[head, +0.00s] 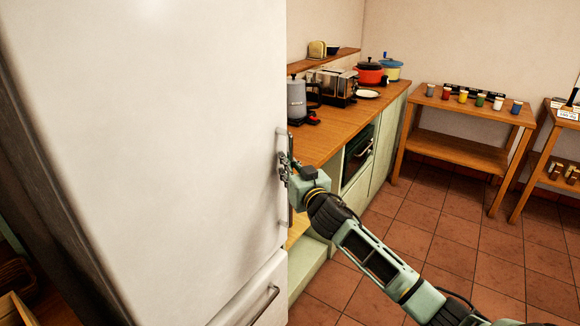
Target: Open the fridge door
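The white fridge door (150,130) fills the left of the head view and looks closed, in line with the drawer front below it. Its upright metal handle (290,213) runs along the door's right edge. My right gripper (284,168) is at this handle, with its dark fingers over the handle's middle part. The fingers are small and overlap the handle, so I cannot tell whether they are shut on it. My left gripper is not in view.
The fridge's lower drawer (245,298) has its own bar handle (262,305). A green cabinet with a wooden counter (335,135) stands right of the fridge, holding a kettle (296,100) and toaster (335,85). A wooden table (465,108) carries several cups. The tiled floor (440,225) is clear.

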